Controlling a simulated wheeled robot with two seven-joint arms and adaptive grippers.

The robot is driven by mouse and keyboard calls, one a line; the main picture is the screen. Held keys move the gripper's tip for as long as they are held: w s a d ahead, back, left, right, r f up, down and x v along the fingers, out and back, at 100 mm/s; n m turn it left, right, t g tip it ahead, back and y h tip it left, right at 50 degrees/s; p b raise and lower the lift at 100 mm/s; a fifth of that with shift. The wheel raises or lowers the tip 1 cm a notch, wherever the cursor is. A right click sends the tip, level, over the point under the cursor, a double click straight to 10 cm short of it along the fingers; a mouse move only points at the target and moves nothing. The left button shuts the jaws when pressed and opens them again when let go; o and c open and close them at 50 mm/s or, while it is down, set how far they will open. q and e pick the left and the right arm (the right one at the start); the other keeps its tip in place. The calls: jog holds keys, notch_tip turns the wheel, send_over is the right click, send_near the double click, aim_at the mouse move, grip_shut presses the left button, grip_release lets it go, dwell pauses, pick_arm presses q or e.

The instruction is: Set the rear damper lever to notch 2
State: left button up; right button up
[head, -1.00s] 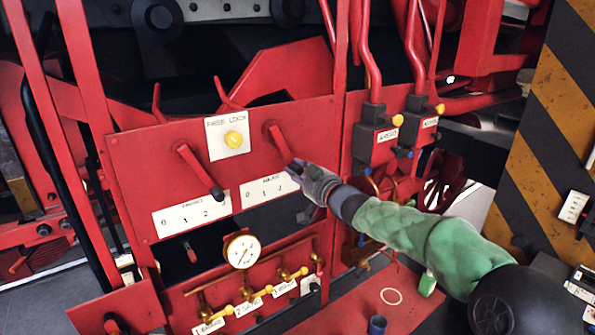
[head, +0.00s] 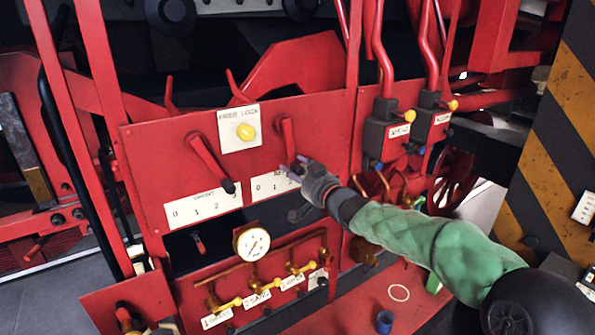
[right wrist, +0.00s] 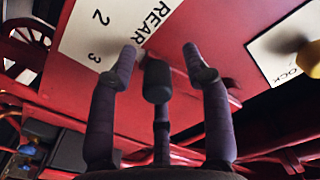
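The rear damper lever (head: 287,132) is a red bar on the red panel, right of the yellow knob, hanging down and slightly right. My right gripper (head: 300,172) is at its lower end and hides its tip. In the right wrist view, the gripper's fingers (right wrist: 160,58) are apart, with a dark cylinder (right wrist: 155,82) between them; I cannot tell whether it is the lever's grip or a third finger. The rear scale plate (right wrist: 75,35) shows 2 and 3 there; in the head view 0 and 1 show. The lever's exact notch is hidden. My left gripper is not in view.
The front damper lever (head: 210,160), red with a black grip, is left of the yellow knob (head: 245,131) above its own scale. A gauge (head: 251,243) and yellow-handled valves (head: 258,299) sit below. Black control boxes (head: 388,135) stand to the right.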

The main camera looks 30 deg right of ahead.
jog(key=shift+s+d, duration=0.1)
jog(key=shift+d, duration=0.05)
jog(key=shift+s+f, duration=0.1)
jog(key=shift+s, duration=0.25)
jog(key=s, duration=1.1)
jog(key=shift+d, duration=0.3)
